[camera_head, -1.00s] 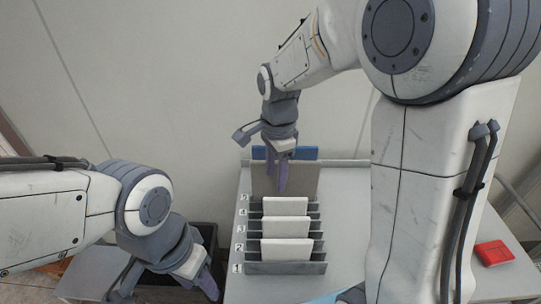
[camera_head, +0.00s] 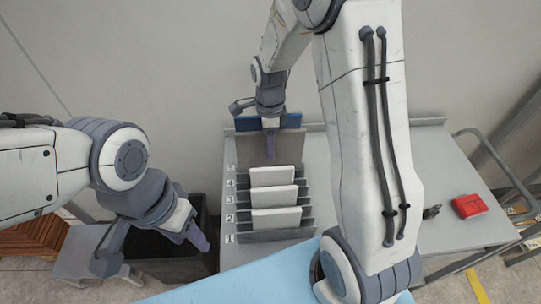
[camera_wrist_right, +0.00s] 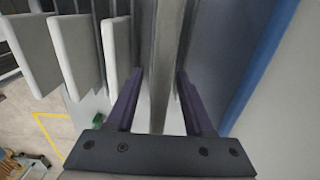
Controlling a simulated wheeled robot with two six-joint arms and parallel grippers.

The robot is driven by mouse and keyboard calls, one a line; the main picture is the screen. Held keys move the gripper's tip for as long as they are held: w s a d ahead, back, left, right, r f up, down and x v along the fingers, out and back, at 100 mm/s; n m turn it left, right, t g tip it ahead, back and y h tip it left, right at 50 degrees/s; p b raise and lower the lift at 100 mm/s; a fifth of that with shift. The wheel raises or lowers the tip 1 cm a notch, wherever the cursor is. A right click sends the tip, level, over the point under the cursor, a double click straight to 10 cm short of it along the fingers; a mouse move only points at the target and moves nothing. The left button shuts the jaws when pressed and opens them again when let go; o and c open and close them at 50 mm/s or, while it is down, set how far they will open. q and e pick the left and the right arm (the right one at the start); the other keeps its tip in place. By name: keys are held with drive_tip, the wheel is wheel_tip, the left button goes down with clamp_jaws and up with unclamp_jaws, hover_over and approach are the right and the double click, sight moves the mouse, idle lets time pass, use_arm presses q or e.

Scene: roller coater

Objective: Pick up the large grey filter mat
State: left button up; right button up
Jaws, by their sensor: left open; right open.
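The large grey filter mat (camera_head: 248,151) stands upright at the back of a grey slotted rack (camera_head: 272,237), in front of a blue panel (camera_head: 290,121). My right gripper (camera_head: 270,150) points down over it. In the right wrist view the mat's edge (camera_wrist_right: 165,60) runs between the two purple fingers of the right gripper (camera_wrist_right: 160,80). They are open, one on each side, and a gap shows, though contact is hard to judge. My left gripper (camera_head: 201,240) is open and empty, left of the rack, above a dark bin.
Several white mats (camera_head: 276,218) stand in the numbered slots; they show left of the fingers in the wrist view (camera_wrist_right: 75,55). The dark bin (camera_head: 165,270) is left of the table. A red object (camera_head: 468,206) lies at the right. A light-blue surface (camera_head: 240,288) is in front.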

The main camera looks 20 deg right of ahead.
drive_tip(key=shift+s+f, duration=0.1)
drive_tip(key=shift+f, duration=1.2)
clamp_jaws()
